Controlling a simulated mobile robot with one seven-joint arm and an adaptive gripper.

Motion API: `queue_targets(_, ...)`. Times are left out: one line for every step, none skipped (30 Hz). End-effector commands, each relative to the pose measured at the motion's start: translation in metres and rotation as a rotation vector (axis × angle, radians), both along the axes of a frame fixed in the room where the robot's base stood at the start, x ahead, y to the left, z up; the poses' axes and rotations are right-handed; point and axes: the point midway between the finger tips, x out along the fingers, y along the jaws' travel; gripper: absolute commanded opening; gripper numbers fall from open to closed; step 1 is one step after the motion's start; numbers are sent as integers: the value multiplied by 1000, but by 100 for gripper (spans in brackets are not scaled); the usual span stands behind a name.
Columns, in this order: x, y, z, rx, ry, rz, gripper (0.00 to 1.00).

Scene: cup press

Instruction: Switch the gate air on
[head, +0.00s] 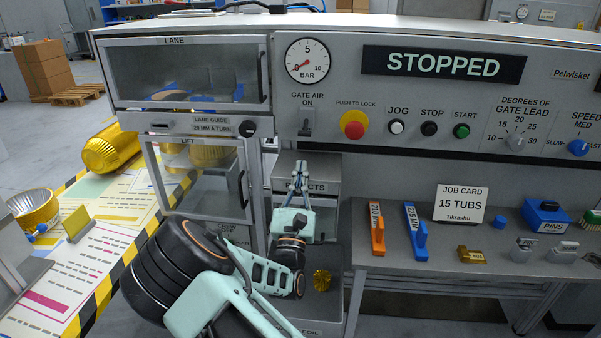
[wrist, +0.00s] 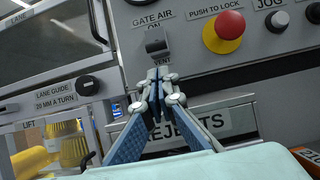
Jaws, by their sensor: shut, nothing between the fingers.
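The gate air switch (head: 306,121) is a small grey lever on the panel under the label GATE AIR ON. In the wrist view the switch (wrist: 156,42) has its lever hanging downward, partly over a lower label ending in "ENT". My gripper (head: 299,168) is shut and empty, pointing up just below the switch. In the wrist view my gripper's tips (wrist: 157,77) are together beneath the lever; whether they touch it I cannot tell. The pressure gauge (head: 307,61) above has its red needle near the low end. The display (head: 443,65) reads STOPPED.
A red push button (head: 354,124) sits right of the switch, with JOG, STOP and START buttons beyond. The lane guide knob (head: 248,128) is to the left. A REJECTS drawer (wrist: 210,127) lies behind my fingers. The bench right holds blue and orange tools.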

Motion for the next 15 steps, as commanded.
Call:
queue_targets(9,-1,6,3,-4,-1,0)
queue_targets(14,-2,9,2,-4,-2,0)
queue_targets(21,-2,13,1,-4,-2,0)
queue_targets(26,-1,15,1,-3,0,0)
queue_targets(30,-2,17,2,-2,-1,0)
queue_targets(36,-2,20,2,-3,-1,0)
queue_targets(40,-2,23,1,-3,-2,0)
queue_targets(44,-2,24,1,-2,-2,0)
queue_targets(48,-2,27,1,-2,0,0)
queue_targets(51,-2,28,0,-2,-1,0)
queue_targets(53,-2,29,0,-2,-1,0)
queue_targets(56,-2,31,0,-1,-1,0)
queue_targets(58,-2,32,0,-1,-1,0)
queue_targets(59,-2,32,0,-1,-1,0)
queue_targets(60,-3,33,0,-1,-1,0)
